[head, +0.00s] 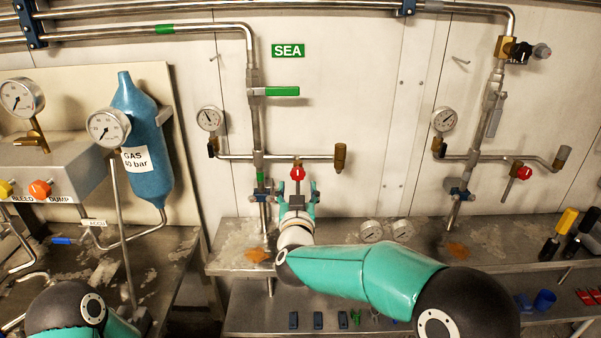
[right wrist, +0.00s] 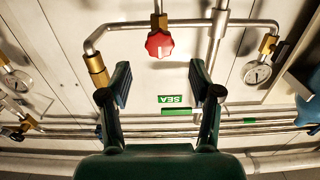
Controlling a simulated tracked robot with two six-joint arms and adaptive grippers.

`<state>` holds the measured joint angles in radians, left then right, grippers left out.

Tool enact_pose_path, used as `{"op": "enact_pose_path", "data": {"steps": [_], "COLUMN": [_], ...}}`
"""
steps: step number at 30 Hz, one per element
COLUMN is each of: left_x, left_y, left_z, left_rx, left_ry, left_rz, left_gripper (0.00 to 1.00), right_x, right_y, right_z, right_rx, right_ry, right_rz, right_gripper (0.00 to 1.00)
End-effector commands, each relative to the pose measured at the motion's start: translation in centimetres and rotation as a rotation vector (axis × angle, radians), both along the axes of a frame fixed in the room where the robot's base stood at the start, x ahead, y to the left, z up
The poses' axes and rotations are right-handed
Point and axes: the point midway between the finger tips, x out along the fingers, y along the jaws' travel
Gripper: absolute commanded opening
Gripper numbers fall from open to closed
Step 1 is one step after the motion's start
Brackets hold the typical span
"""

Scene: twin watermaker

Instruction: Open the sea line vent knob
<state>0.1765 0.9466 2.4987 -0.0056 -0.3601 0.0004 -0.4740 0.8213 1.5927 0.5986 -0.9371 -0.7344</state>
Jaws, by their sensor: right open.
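The red vent knob (head: 297,173) of the sea line sits on a short stem below the horizontal branch pipe, under the green SEA sign (head: 288,50). My right gripper (head: 297,188) is just below the knob in the head view, with a finger to each side. In the right wrist view, which is upside down, the knob (right wrist: 159,44) lies beyond the gap between the open fingertips (right wrist: 160,78), roughly centred. The fingers look apart from the knob. My left gripper is out of view; only part of that arm shows at lower left.
The sea line's vertical pipe (head: 253,120), with a green-handled valve (head: 282,91), stands just left of the gripper. A brass end fitting (head: 340,157) hangs at right. Another red knob (head: 524,173) is on the right line.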

Motion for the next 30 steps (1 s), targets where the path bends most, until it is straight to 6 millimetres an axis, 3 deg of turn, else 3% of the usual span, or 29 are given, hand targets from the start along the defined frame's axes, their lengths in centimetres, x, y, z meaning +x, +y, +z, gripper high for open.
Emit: {"op": "enact_pose_path", "data": {"steps": [3, 9, 24, 30], "left_x": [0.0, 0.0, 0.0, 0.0], "left_y": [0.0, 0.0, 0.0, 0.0], "left_z": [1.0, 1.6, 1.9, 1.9], "left_rx": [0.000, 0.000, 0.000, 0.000], "left_ry": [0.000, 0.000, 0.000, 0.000], "left_rz": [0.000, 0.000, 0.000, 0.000], "left_gripper": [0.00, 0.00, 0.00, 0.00], "right_x": [2.2, 4.7, 5.9, 5.8], "right_y": [0.0, 0.0, -0.1, -0.1], "right_z": [0.2, 0.0, -0.1, -0.1], "right_rx": [0.001, 0.001, 0.001, 0.001], "right_ry": [0.001, 0.002, 0.002, 0.001], "right_rz": [-0.002, -0.001, 0.000, -0.001], "right_gripper": [0.63, 0.63, 0.63, 0.30]}}
